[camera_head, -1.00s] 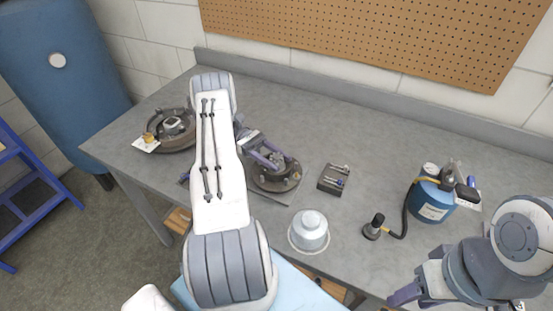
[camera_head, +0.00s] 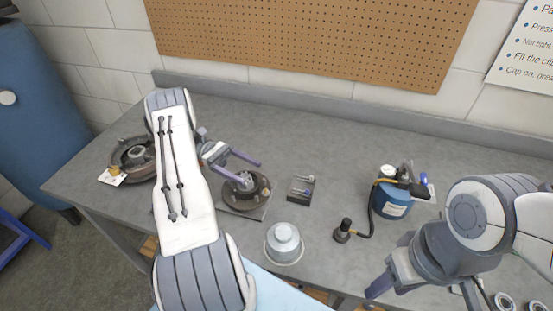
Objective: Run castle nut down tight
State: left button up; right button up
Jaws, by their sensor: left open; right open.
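A dark round hub assembly (camera_head: 262,194) sits on a flat plate on the grey bench, with a lighter metal centre. I cannot make out the castle nut at its centre at this size. Nothing shows between the fingers. My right gripper (camera_head: 380,287) is at the lower right, far from the hub, partly hidden and cut by my own arm and the frame edge; it looks empty.
A small dark tray with tools (camera_head: 300,190) lies right of the hub. A silver domed cap (camera_head: 285,243) stands in front. A blue canister (camera_head: 389,200) with a hose and black nozzle (camera_head: 344,231) is at right. Another drum part (camera_head: 131,157) lies at left. The back bench is clear.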

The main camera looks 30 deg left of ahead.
pick_arm(q)
jog(key=shift+d+r+b, duration=0.55)
jog(key=shift+d+b, duration=0.2)
jog(key=d+r+b, duration=0.1)
jog(key=d+r, duration=0.5)
jog(key=d, duration=0.4)
pick_arm(e)
jog(key=shift+f, duration=0.8)
